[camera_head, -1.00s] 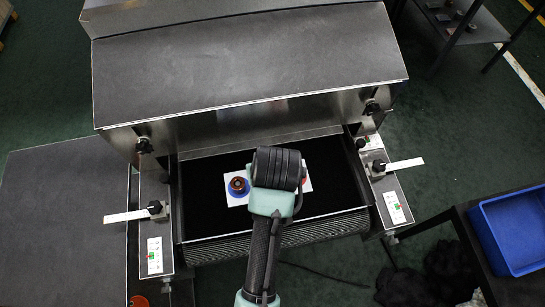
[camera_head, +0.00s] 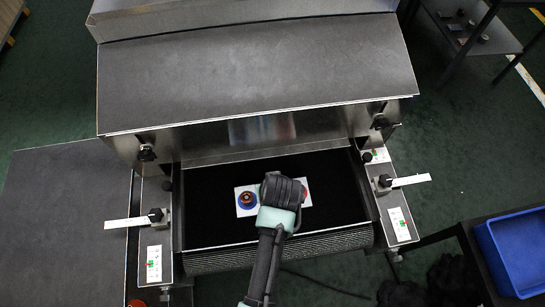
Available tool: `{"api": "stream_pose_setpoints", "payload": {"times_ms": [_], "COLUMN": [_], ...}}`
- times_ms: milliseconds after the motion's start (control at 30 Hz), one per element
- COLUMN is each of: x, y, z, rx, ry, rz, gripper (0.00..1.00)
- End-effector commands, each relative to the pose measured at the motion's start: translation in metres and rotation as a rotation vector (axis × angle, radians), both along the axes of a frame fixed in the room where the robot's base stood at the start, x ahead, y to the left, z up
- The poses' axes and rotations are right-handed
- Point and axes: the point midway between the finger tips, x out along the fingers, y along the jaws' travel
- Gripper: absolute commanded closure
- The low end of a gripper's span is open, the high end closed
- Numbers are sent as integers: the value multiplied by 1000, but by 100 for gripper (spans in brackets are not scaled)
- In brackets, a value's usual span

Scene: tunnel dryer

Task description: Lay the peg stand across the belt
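The peg stand (camera_head: 241,212) is a flat white board over the black belt (camera_head: 215,232) at the dryer's mouth, its long side running across the belt. A blue ring with a brown piece inside it shows at its left end, and a bit of red at its right end. My gripper (camera_head: 283,192) is above its middle and right part, covering it. The fingers are hidden below the dark wrist, but the board moves with my gripper, so it appears held. I cannot tell whether the board touches the belt.
The dryer's grey hood (camera_head: 260,75) overhangs the belt's far side. Side rails with knobs and white levers (camera_head: 133,222) flank the belt. A grey table (camera_head: 65,235) is at the left. A blue bin (camera_head: 515,250) sits at the lower right. Bare belt lies around the board.

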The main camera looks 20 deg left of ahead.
Motion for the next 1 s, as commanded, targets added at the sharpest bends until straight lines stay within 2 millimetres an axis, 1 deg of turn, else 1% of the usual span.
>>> {"api": "stream_pose_setpoints", "payload": {"times_ms": [367, 400, 533, 567, 833, 933, 1000], "x": [2, 0, 0, 0, 0, -1, -2], "y": [1, 0, 0, 0, 0, -1, -2], "z": [-4, -6, -6, -5, -5, 0, 6], "rx": [2, 1, 1, 1, 1, 0, 1], "ry": [-7, -1, -1, -1, -1, -2, -3], "rz": [0, 0, 0, 0, 0, 0, 0], "gripper": [100, 85, 61, 58, 58, 58, 58]}}
